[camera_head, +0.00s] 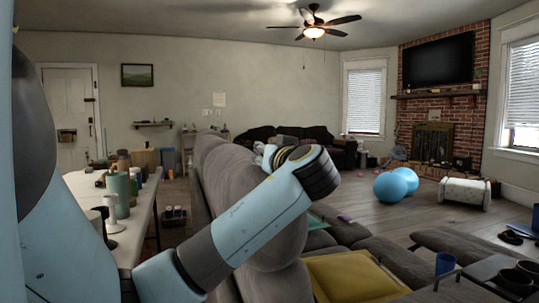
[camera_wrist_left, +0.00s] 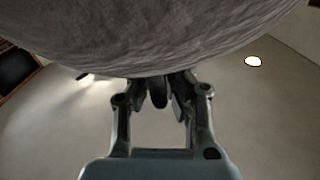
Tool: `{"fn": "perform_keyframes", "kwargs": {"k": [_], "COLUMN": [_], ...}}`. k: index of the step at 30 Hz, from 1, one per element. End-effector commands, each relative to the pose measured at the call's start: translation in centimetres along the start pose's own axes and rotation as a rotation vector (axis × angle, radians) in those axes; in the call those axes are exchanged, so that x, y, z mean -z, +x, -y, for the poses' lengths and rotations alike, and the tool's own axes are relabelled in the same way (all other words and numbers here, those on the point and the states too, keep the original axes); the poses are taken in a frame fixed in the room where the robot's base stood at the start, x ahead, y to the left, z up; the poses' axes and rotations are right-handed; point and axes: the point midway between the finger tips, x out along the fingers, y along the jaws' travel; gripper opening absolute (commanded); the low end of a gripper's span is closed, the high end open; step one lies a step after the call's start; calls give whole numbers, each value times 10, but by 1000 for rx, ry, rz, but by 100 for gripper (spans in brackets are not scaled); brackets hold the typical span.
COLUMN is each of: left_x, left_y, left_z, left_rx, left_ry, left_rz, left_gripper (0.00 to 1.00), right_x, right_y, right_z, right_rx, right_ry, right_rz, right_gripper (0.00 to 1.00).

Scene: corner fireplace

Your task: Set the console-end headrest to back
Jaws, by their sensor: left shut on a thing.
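A grey upholstered sofa (camera_head: 205,155) runs away from me through the middle of the head view, with a row of rounded headrests along its back. My left arm reaches across from the lower left, and its gripper (camera_head: 270,155) is beside the upper part of a headrest (camera_head: 232,172). In the left wrist view a grey fabric headrest (camera_wrist_left: 160,40) fills the top of the picture. My left gripper (camera_wrist_left: 158,88) is shut on its lower edge there, and the fabric hides the fingertips. My right gripper is not in view.
A white table (camera_head: 82,190) with cups and bottles stands to the left of the sofa. A yellow cushion (camera_head: 350,278) lies on the seat, and dark cup holders (camera_head: 515,277) are at lower right. Blue balls (camera_head: 391,186) rest on the open floor beyond.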

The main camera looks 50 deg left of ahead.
Motion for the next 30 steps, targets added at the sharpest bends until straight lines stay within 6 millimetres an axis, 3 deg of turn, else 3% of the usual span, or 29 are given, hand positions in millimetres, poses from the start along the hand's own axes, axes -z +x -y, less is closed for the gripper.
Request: {"fn": "perform_keyframes", "kwargs": {"k": [5,6,12,30], "left_x": [-4,-4,-5,-3], "left_y": [0,0,0,-1], "left_z": [1,1,1,1], "left_rx": [7,7,7,5], "left_ry": [4,5,6,4], "left_rz": [9,9,10,7], "left_gripper": [0,11,34,34], "right_x": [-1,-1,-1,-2], "right_y": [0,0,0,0], "right_z": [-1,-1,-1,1], "right_rx": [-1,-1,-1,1], "right_ry": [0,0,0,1], "right_rz": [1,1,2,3], "right_gripper": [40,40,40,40]}}
